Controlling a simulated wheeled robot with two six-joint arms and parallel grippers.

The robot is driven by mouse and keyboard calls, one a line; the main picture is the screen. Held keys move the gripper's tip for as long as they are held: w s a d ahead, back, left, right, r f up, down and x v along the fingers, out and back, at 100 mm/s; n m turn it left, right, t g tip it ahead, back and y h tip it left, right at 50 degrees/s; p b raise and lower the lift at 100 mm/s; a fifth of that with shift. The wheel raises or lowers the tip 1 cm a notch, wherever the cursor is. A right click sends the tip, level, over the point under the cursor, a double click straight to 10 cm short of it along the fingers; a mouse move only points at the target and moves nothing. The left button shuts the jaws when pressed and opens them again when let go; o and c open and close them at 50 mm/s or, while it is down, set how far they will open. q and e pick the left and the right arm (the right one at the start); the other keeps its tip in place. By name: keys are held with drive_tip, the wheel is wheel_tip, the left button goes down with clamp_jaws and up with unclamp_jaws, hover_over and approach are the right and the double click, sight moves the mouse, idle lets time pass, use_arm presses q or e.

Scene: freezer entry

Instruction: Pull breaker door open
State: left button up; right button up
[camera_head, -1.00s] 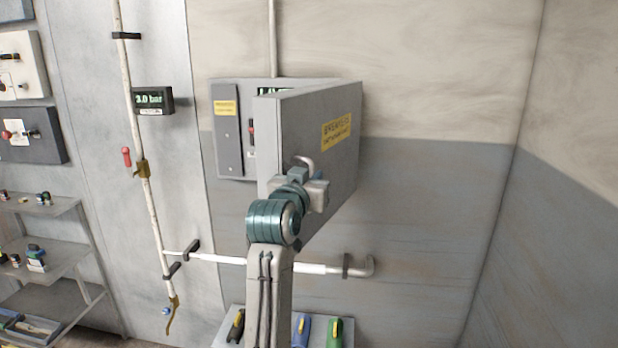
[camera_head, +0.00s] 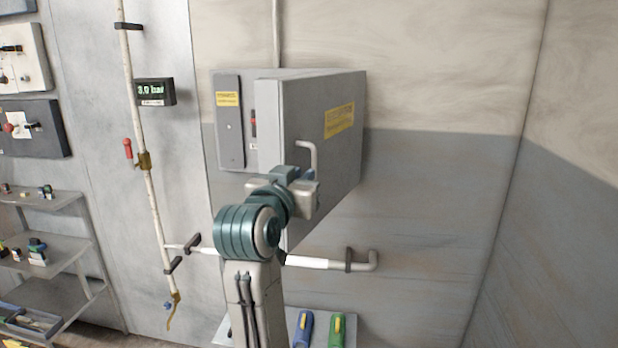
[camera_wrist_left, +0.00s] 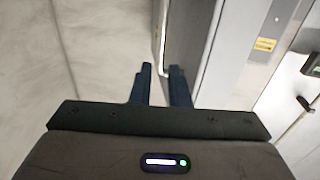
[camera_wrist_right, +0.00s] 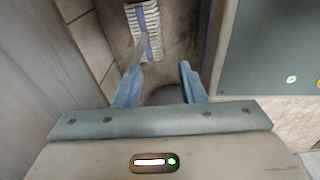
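The grey breaker door (camera_head: 335,160) stands swung out from its wall box (camera_head: 228,150), its free edge towards me. It carries a yellow label (camera_head: 339,120) and a pale bent handle (camera_head: 307,146). My left gripper (camera_head: 300,185) is at the handle's lower end; its fingertips are hard to see there. In the left wrist view its fingers (camera_wrist_left: 160,80) have a narrow gap beside the door's edge (camera_wrist_left: 195,45). Whether they grip the handle is unclear. My right gripper (camera_wrist_right: 157,85) is open with nothing between its fingers, and does not show in the head view.
A white pipe (camera_head: 310,262) runs along the wall below the door. Blue (camera_head: 303,328) and green (camera_head: 338,328) items lie below. The wall to the right is clear.

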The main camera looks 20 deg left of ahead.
use_arm(q)
drive_tip(key=shift+s+a, duration=0.1)
drive_tip(key=shift+s, duration=1.05)
drive_tip(key=shift+c, duration=0.2)
